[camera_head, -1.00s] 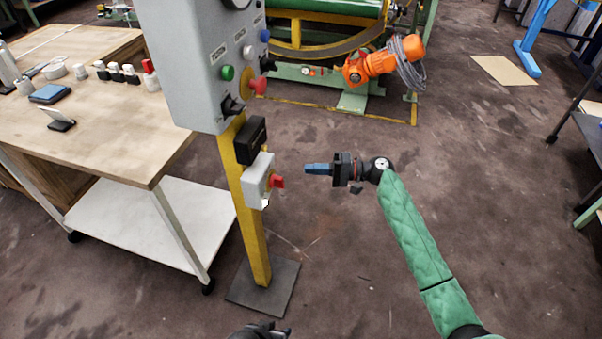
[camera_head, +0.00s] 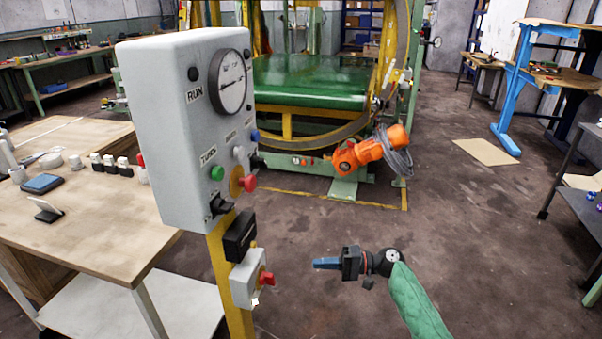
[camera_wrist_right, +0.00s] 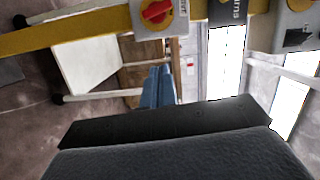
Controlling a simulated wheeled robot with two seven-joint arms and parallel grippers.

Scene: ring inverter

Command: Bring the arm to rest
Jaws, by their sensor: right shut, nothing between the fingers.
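My right gripper (camera_head: 327,263) is shut and empty, its blue fingers pointing left in the head view. It hangs in free air to the right of the control post, apart from the red rotary switch (camera_head: 267,279) on its small grey box. In the right wrist view the shut blue fingers (camera_wrist_right: 158,88) show, with the red switch (camera_wrist_right: 157,11) on the yellow post near the top edge. The grey control box (camera_head: 180,130) above carries a gauge, a green button, a red knob and a black switch. My left gripper is not in view.
A wooden workbench (camera_head: 75,225) with small items stands left of the yellow post (camera_head: 222,270). Behind is the ring machine with a green bed (camera_head: 310,82) and an orange motor (camera_head: 360,153). Open floor lies right of the post; a dark table (camera_head: 580,170) stands at the far right.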

